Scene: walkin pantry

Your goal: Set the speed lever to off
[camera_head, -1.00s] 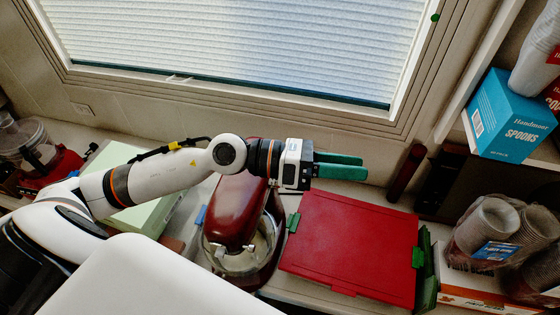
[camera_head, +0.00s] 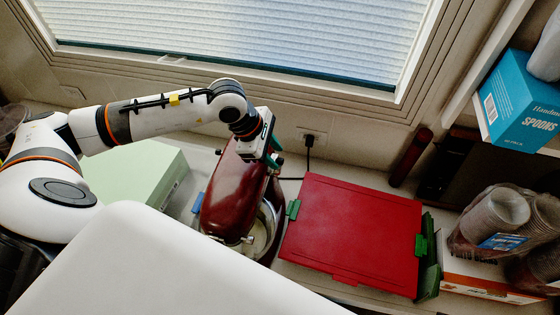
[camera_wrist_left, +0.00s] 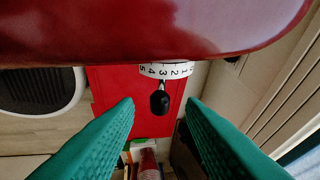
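The dark red stand mixer (camera_head: 235,195) stands on the counter, and its head fills the top of the left wrist view (camera_wrist_left: 150,25). Under the head's edge is a white speed dial (camera_wrist_left: 166,70) with numbers. The speed lever (camera_wrist_left: 159,102), a black knob on a thin stem, sits below the dial, near the 2 and 3. My left gripper (camera_head: 278,155) is at the mixer's far right side in the head view. In the left wrist view its green fingers (camera_wrist_left: 160,112) are open, one on each side of the lever knob, with gaps showing. The lever is hidden in the head view.
A red box (camera_head: 350,235) with green clips lies right of the mixer. A pale green box (camera_head: 135,175) is on the left. An outlet with a plugged cord (camera_head: 309,140) is on the wall behind. Bagged cups (camera_head: 497,220) and a blue spoons box (camera_head: 520,100) are at right.

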